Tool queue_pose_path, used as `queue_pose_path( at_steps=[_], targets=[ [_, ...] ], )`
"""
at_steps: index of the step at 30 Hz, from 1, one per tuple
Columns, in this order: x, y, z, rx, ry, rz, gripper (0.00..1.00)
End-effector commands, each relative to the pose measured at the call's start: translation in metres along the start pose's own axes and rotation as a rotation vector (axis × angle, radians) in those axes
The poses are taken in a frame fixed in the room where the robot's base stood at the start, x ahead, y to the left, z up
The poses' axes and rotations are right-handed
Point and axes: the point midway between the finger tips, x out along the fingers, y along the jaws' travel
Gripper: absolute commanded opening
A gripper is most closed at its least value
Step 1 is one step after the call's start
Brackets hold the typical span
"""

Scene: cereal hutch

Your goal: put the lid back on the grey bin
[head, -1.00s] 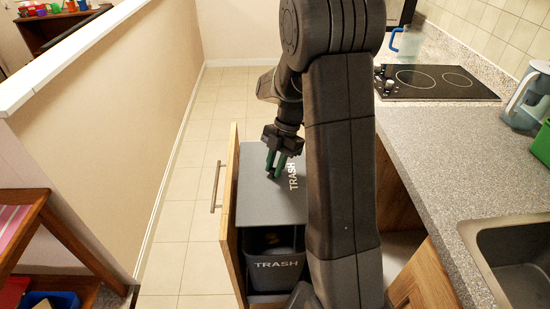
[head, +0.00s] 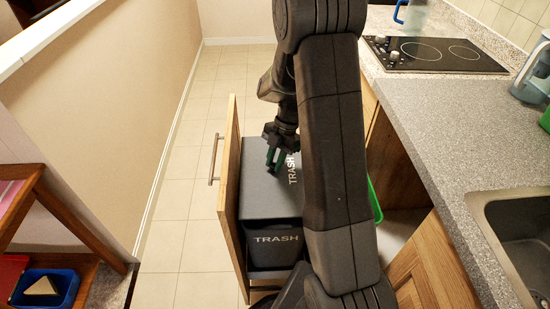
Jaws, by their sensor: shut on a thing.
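The grey lid (head: 258,190), marked TRASH, lies flat over the top of the grey bin (head: 276,238) in the pulled-out wooden drawer (head: 230,180). The lid's front edge is close above the bin's front wall, which also reads TRASH. I cannot tell whether the lid touches the rim all round. My gripper (head: 274,166) points down at the middle of the lid, its green-tipped fingers shut on the lid. The exact grip point is too small to see clearly. My arm hides the right side of the lid and bin.
A green rim (head: 375,200) shows right of my arm. The grey counter (head: 440,140) with cooktop (head: 430,54) and sink (head: 520,235) runs along the right. A wooden shelf (head: 60,225) holding a blue tray stands lower left. The tiled floor left of the drawer is clear.

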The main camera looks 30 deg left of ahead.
Motion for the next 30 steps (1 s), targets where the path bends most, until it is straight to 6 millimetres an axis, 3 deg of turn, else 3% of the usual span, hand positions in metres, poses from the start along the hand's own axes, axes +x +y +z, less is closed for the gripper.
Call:
queue_pose_path(
  at_steps=[18,30],
  targets=[
    [0.048,0.000,0.020,-0.001,0.000,0.000,0.00],
    [0.052,0.000,0.021,-0.001,0.000,0.000,0.00]
  ],
)
